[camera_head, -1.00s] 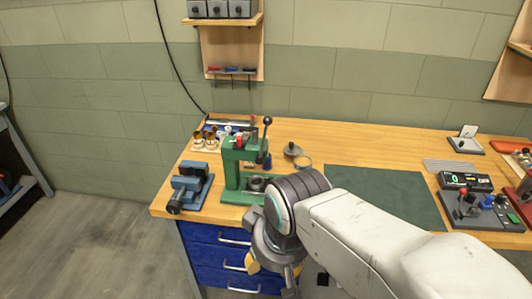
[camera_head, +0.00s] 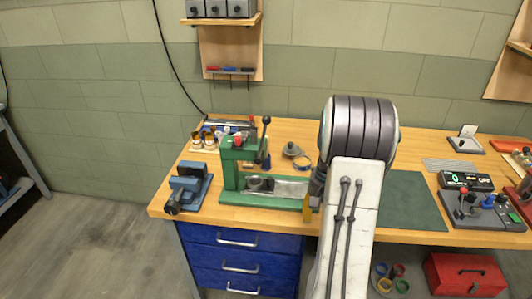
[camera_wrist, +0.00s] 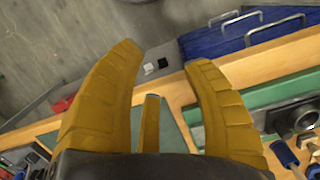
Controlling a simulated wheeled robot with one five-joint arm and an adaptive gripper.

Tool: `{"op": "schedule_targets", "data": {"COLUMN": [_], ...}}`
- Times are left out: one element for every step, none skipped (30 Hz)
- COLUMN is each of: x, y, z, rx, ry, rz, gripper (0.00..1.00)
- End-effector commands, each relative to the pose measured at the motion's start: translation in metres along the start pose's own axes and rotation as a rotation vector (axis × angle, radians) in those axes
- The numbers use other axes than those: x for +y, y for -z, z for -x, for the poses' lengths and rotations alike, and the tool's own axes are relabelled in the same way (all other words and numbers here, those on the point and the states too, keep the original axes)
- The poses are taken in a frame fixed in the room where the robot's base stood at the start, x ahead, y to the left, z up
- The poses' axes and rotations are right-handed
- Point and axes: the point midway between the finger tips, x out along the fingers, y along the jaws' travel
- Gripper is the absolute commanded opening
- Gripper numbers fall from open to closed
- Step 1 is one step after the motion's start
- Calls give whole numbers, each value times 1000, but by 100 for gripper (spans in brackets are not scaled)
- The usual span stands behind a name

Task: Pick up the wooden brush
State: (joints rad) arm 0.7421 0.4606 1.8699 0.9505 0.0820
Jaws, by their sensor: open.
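I cannot pick out the wooden brush for certain in either view. My gripper (camera_wrist: 166,62) is open, its two broad yellow fingers spread wide over the bench. A narrow yellow-tan piece (camera_wrist: 150,125) stands between them in the wrist view; I cannot tell whether it is part of my gripper or a separate thing. In the head view, only a yellow finger (camera_head: 307,209) of my gripper shows, beside the right end of the green press's base. My arm hides the bench behind it and part of the green mat.
The green press (camera_head: 231,170) stands left of my arm, with a blue vise (camera_head: 188,187) beyond it. The green mat (camera_head: 412,200) is bare where visible. A control box (camera_head: 480,210) stands right. A red toolbox (camera_head: 466,275) and blue drawers (camera_head: 240,255) are below the bench.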

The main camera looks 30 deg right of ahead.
Motion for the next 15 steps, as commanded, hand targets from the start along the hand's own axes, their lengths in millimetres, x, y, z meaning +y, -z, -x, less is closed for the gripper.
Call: {"op": "schedule_targets", "data": {"x": [7,10,12,13,12,11,10,10,10,9,9,9,8,8,8], "y": [23,34,48,59,69,81,91,100,111,118,124,129,132,134,136], "z": [-8,-9,-10,-10,-8,-4,0,7,18,30,38,47,52,56,60], "rx": [-1,3,10,18,29,44,60,79,106,131,147,163,170,174,177], "ry": [3,5,7,8,10,14,18,23,33,43,51,61,68,73,80], "rz": [-65,-102,-150,-187,-223,-273,-313,-356,-416,-466,-513,-572,-614,-651,-700], "gripper": [45,45,45,45,45,45,45,45,45,45,45,45,45,45,45]}}
